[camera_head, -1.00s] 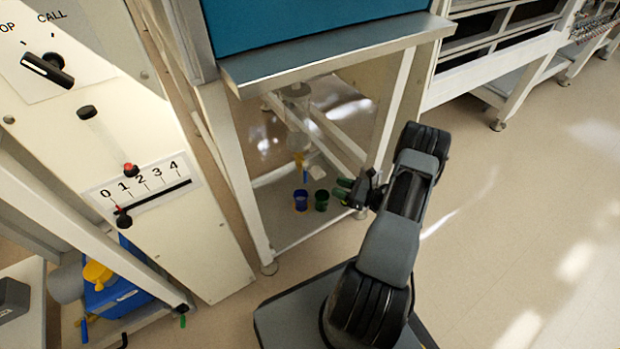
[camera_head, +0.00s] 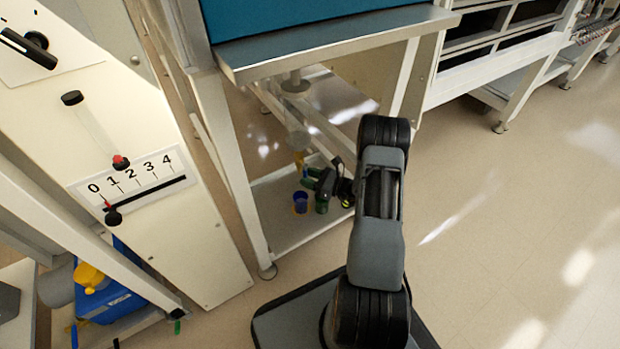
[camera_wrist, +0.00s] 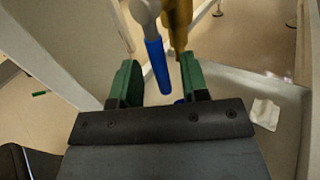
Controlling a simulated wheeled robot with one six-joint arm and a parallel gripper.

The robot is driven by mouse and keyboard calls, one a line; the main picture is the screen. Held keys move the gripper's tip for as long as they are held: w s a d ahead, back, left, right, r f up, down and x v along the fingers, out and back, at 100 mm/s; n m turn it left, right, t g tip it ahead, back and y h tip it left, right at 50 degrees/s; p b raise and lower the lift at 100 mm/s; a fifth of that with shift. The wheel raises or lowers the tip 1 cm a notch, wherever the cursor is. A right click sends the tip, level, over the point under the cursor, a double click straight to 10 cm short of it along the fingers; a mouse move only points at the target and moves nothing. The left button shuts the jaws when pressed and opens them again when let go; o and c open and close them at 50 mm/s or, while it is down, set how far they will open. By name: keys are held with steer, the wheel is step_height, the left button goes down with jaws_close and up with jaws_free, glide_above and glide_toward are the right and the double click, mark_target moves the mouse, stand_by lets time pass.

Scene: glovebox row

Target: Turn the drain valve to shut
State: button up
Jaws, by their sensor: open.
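The drain valve has a brass-coloured body (camera_wrist: 178,22) and a lever with a blue grip (camera_wrist: 157,65), which points downward in the wrist view. In the head view the brass valve body (camera_head: 299,158) shows small under the cabinet, beside my gripper. My gripper (camera_head: 314,178) is open under the cabinet, its dark green fingers apart.
A blue cup (camera_head: 300,202) and a green cup (camera_head: 321,203) stand on the low shelf (camera_head: 285,236) below the valve. Open floor (camera_head: 500,230) lies right.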

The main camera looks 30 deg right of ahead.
steer(key=shift+c, duration=0.5)
jaws_close()
